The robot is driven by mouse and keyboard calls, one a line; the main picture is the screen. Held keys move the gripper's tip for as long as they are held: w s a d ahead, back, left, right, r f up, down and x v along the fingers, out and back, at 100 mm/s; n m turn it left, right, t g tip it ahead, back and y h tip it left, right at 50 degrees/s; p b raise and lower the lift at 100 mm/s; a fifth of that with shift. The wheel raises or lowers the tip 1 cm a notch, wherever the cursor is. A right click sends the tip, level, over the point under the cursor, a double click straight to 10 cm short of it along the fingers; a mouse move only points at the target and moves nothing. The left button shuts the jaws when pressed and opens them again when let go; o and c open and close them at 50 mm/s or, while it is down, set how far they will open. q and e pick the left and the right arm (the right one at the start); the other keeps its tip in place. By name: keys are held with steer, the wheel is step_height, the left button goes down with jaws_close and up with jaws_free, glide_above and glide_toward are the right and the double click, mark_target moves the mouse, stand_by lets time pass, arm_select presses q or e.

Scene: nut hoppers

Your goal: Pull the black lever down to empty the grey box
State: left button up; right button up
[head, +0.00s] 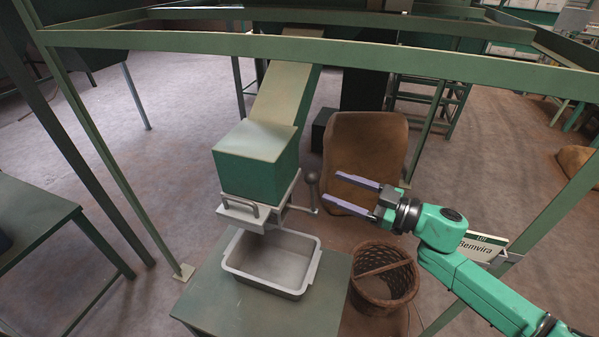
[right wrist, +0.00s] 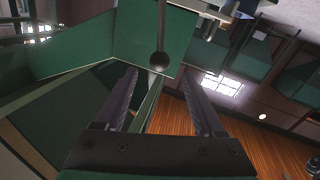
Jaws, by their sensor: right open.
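The lever is a thin rod with a dark ball knob (head: 312,178) at its upper end. It stands upright on the right side of a grey metal box-like fitting (head: 240,215) under a green hopper (head: 258,172). My right gripper (head: 338,188) is open and empty, its fingers pointing left at the knob with a small gap. In the right wrist view the knob (right wrist: 159,62) appears centred between the open fingertips (right wrist: 159,74), seemingly just beyond them. A grey tray (head: 235,268) sits below the fitting. Its visible floor looks empty. My left gripper is not in view.
The tray stands on a green table (head: 200,300). A green frame bar (head: 300,48) crosses above, with a sloping post (head: 545,225) and sign (head: 483,247) near my right arm.

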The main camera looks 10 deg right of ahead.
steer(key=p+x, duration=0.2)
steer(key=x, duration=0.8)
steer(key=shift+w+a, duration=0.2)
steer(key=shift+w, duration=0.1)
steer(key=shift+s, duration=0.1)
jaws_close()
stand_by(0.7)
